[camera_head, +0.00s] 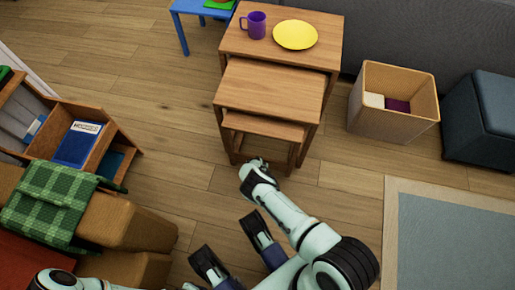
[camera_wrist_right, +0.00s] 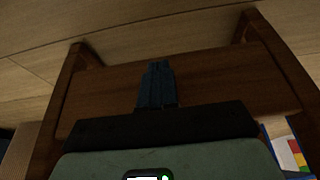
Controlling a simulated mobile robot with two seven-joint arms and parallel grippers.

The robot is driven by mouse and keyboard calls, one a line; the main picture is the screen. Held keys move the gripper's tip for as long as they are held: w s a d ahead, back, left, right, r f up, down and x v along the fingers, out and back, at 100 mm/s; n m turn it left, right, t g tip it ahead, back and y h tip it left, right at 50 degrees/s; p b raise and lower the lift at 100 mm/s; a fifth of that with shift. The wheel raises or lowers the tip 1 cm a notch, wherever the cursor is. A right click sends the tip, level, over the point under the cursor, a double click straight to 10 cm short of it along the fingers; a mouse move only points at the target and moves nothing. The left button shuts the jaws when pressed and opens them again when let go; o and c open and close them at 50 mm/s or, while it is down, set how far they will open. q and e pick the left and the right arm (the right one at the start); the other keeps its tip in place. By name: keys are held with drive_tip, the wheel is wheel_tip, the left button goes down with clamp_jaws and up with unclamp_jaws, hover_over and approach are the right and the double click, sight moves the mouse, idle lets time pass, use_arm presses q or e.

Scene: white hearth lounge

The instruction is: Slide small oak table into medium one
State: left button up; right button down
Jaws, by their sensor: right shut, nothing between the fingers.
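The small oak table (camera_head: 263,125) stands partly under the medium oak table (camera_head: 268,88), with its front strip and front legs sticking out toward me. The medium table stands partly under the large oak table (camera_head: 280,42). My right gripper (camera_head: 258,164) is low at the small table's front, its fingers partly hidden by my wrist. In the right wrist view its fingers (camera_wrist_right: 157,84) are shut and empty against dark oak wood (camera_wrist_right: 215,85); whether they touch it is unclear. My left gripper (camera_head: 232,246) is open and empty near the bottom, well apart from the tables.
A purple mug (camera_head: 253,25) and yellow plate (camera_head: 295,35) stand on the large table. A woven bin (camera_head: 393,115) and dark ottoman (camera_head: 485,115) are at right. A shelf (camera_head: 100,140) and armchair (camera_head: 130,222) are at left. A rug (camera_head: 450,235) lies lower right. Bare floor surrounds the tables' front.

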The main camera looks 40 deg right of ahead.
drive_tip(key=shift+w+d, duration=0.2)
drive_tip(key=shift+w+d, duration=1.55)
drive_tip(key=shift+d, duration=0.3)
